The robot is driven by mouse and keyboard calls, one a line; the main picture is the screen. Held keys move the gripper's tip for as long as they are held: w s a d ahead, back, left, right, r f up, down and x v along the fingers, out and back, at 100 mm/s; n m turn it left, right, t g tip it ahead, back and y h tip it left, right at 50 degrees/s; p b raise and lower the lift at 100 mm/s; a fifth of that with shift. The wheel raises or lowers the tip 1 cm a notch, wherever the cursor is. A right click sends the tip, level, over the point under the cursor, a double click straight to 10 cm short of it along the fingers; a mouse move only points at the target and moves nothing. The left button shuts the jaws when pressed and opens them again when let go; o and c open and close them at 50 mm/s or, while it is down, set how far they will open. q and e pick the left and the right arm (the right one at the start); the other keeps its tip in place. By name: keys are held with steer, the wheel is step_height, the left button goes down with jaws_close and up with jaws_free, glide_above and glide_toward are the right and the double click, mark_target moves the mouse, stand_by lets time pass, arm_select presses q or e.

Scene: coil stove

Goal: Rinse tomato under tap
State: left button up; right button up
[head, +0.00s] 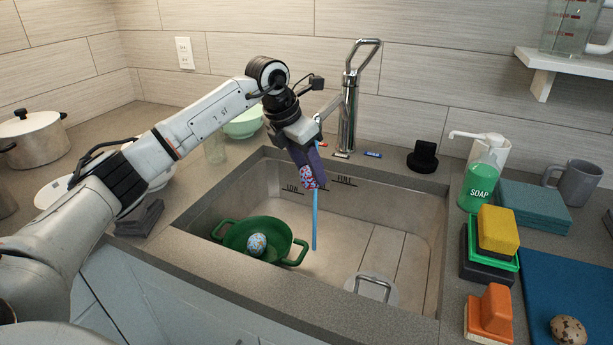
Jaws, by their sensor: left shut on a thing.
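My left gripper (310,173) reaches over the sink (411,223) from the left, pointing down, below and to the left of the chrome tap (349,113). It is shut on a small red, white and blue speckled thing (313,179), which I take for the tomato. The fingers hide part of it. A thin blue stream of water (315,226) falls into the sink right at the held thing. I cannot tell how much of it the water touches. My right gripper is not in view.
A green colander (289,231) with a patterned ball (257,244) stands in the sink's left part. A grey lid-like disc with a handle (373,288) is at the front. A soap bottle (478,185), sponges (498,230) and a mug (578,184) crowd the right counter.

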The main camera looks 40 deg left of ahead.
arm_select(q)
steer(key=s+d+b, duration=0.1)
steer(key=s+d, duration=0.4)
steer(key=shift+s+d, duration=0.3)
steer(key=shift+d, duration=0.05)
stand_by(0.4)
stand_by(1.0)
steer(key=shift+r, duration=0.1)
steer(key=s+d+r+p, duration=0.2)
steer(key=s+d+r, duration=0.1)
steer(key=r, duration=0.1)
steer(key=shift+s+d, duration=0.25)
steer(key=shift+d, duration=0.05)
stand_by(0.9)
